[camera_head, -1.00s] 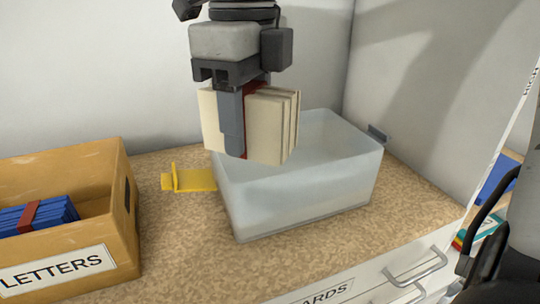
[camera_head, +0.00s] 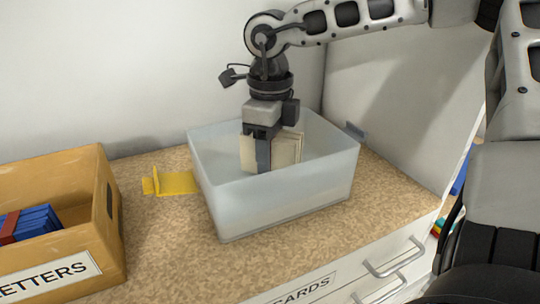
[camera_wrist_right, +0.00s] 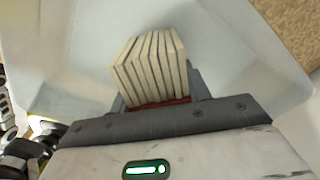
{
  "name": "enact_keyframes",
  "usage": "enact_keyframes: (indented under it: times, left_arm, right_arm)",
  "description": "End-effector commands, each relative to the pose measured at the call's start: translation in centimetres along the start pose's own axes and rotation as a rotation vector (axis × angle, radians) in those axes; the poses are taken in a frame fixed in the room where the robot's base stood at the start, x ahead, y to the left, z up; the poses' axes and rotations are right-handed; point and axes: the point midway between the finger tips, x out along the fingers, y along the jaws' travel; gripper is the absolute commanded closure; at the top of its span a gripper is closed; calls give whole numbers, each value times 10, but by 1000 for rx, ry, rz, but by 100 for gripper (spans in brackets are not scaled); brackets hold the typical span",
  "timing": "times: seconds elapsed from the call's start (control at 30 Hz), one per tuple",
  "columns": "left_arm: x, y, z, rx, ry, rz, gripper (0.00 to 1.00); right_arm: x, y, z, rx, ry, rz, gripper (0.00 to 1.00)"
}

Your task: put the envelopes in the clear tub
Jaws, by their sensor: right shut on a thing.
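The clear tub (camera_head: 235,205) stands on the speckled counter in the head view. My right gripper (camera_head: 263,165) points down inside it, shut on a bundle of cream envelopes (camera_head: 287,149) with a red band. The bundle is upright, its lower part behind the frosted wall, so I cannot tell whether it touches the tub floor. In the right wrist view the envelopes (camera_wrist_right: 150,68) stand between the fingers, the red band (camera_wrist_right: 160,105) at their near edge, with the tub wall (camera_wrist_right: 240,40) around them. My left gripper is not in view.
A tan box labelled LETTERS (camera_head: 75,245) with blue bundles (camera_head: 28,222) stands at the left. A yellow piece (camera_head: 175,183) lies left of the tub. A wall rises behind, a panel at the right. Drawers with handles (camera_head: 395,257) are below the counter.

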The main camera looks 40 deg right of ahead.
Motion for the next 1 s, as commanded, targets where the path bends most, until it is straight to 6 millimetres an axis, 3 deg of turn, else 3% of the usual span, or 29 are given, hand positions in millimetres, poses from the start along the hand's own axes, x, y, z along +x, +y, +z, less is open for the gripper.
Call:
enact_keyframes:
  times: [0.1,0.43,0.47,0.53,0.83,1.0]
  left_arm:
    - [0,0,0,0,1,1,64]
    - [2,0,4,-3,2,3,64]
    - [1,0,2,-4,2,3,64]
    - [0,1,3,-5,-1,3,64]
    - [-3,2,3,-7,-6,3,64]
    - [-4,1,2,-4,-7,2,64]
  right_arm:
    - [14,1,0,-1,0,1,79]
    - [18,0,0,0,-1,-1,79]
    - [17,0,0,0,-1,0,47]
    - [16,0,0,0,0,0,31]
    - [14,1,0,0,0,0,31]
    - [-3,0,1,1,-4,-3,31]
